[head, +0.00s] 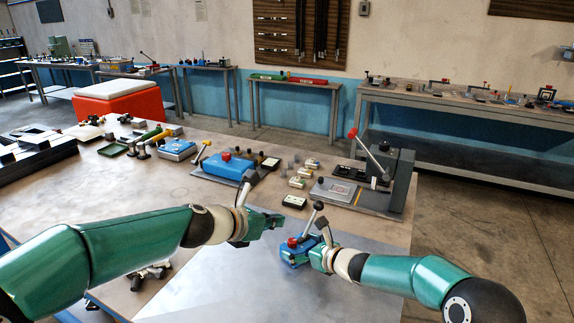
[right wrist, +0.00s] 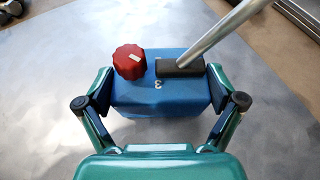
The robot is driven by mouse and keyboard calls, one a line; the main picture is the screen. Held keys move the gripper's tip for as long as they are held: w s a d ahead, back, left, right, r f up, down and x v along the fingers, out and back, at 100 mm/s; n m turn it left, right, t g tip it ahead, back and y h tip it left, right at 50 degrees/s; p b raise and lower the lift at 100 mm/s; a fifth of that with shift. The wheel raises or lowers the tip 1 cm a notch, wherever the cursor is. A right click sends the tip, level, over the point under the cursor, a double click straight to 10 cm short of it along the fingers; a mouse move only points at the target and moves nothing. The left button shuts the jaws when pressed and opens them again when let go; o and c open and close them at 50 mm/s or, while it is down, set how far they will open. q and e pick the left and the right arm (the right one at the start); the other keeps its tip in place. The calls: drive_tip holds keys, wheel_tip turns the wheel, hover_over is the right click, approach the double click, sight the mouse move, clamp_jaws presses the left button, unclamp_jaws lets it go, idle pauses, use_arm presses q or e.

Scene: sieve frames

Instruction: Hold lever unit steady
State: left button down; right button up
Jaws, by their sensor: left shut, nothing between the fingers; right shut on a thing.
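The lever unit (head: 291,256) is a small blue box on the grey sheet in the head view, with a red knob and a metal lever. In the right wrist view the lever unit (right wrist: 139,93) fills the space between the fingers, its red knob (right wrist: 129,61) at left and its lever (right wrist: 222,36) slanting up to the right. My right gripper (head: 311,259) is shut on the lever unit, with a finger at each side of the box in the right wrist view (right wrist: 163,103). My left gripper (head: 279,221) is shut and empty, behind and left of the lever unit and apart from it.
A larger blue unit (head: 226,166) with a red knob and lever stands farther back on the table. A grey press with a red-tipped lever (head: 398,180) stands at the back right. Small parts lie between them. The table's left middle (head: 120,190) is clear.

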drive_tip(key=o, duration=1.5)
drive_tip(key=shift+c, duration=0.2)
